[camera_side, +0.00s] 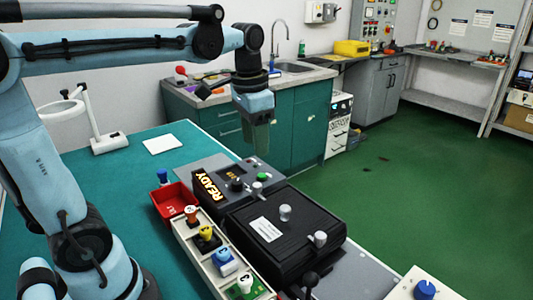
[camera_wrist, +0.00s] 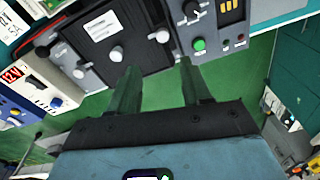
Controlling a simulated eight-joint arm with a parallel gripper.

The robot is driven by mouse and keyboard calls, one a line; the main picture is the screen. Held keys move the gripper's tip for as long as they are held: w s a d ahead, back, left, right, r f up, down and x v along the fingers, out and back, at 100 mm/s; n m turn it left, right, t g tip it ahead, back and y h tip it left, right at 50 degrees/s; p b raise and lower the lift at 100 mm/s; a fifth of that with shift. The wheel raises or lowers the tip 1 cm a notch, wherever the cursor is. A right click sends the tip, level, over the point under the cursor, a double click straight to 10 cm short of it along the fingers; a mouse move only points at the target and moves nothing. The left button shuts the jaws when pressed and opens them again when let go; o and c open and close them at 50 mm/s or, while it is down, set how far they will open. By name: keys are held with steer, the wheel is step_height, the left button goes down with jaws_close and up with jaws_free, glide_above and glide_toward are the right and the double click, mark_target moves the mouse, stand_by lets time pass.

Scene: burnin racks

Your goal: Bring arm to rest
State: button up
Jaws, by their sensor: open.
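My gripper (camera_side: 257,132) hangs from my arm in the side view, pointing down above the far end of the bench equipment. Its two fingers are apart with nothing between them, as the wrist view (camera_wrist: 160,85) also shows. Below it in the side view is a grey control unit (camera_side: 213,163) with a lit READY sign (camera_side: 210,187), knobs and a green button (camera_side: 262,177). In the wrist view the green button (camera_wrist: 199,44) lies beyond the right finger. The gripper touches nothing that I can see.
A black lidded box (camera_side: 300,240) with knobs stands beside a rack (camera_side: 190,246) of several coloured numbered modules. A red bin (camera_side: 172,200), a white card (camera_side: 162,144) and a magnifier lamp (camera_side: 108,142) are on the teal bench (camera_side: 125,185). Green floor (camera_side: 420,190) lies open to the right.

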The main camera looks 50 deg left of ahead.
steer(key=s+d+f+t, duration=0.1)
steer(key=f, duration=0.1)
steer(key=s+d+f+n+t, duration=0.1)
steer(key=s+f+t, duration=0.1)
steer(key=s+d+f+n+t, duration=0.1)
steer(key=s+f+t, duration=0.1)
steer(key=shift+d+f, duration=0.2)
steer(key=shift+d, duration=0.15)
steer(key=shift+s+d+f+t, duration=0.2)
steer(key=shift+s+f+t, duration=0.1)
steer(key=shift+f+t, duration=0.25)
steer(key=shift+r, duration=0.1)
